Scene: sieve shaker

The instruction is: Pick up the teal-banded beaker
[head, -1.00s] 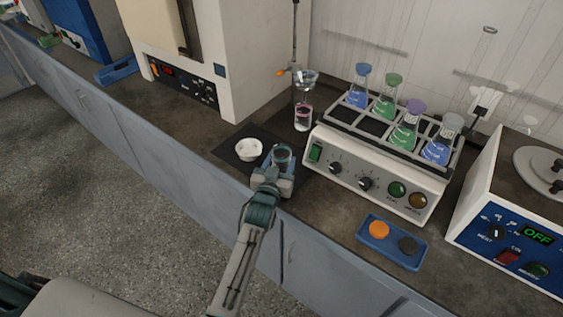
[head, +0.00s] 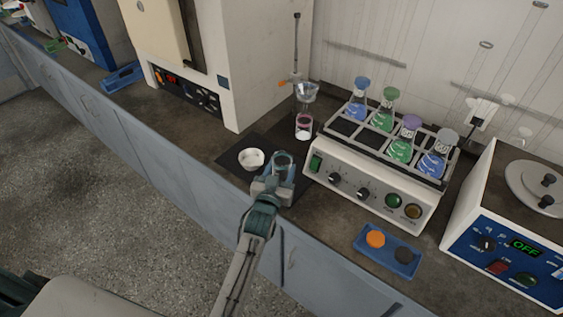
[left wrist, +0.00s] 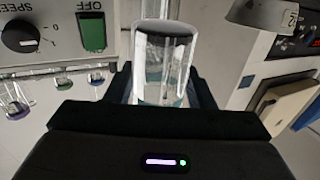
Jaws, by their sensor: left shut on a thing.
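The teal-banded beaker (head: 283,164) is a clear glass vessel near the front of the bench, partly hidden by my left gripper (head: 275,180) in the head view. In the left wrist view the beaker (left wrist: 163,60) stands between the fingers, with a teal tint near its lower part. My left gripper (left wrist: 165,90) is shut on it. I cannot tell whether its base touches the dark mat. My right gripper does not show.
A white bowl (head: 251,159) sits just left of the beaker on the dark mat (head: 233,157). A glass with pink liquid (head: 303,128) stands behind, under a funnel (head: 306,92). The shaker (head: 375,185) with several flasks is to the right. A blue tray (head: 389,258) lies in front.

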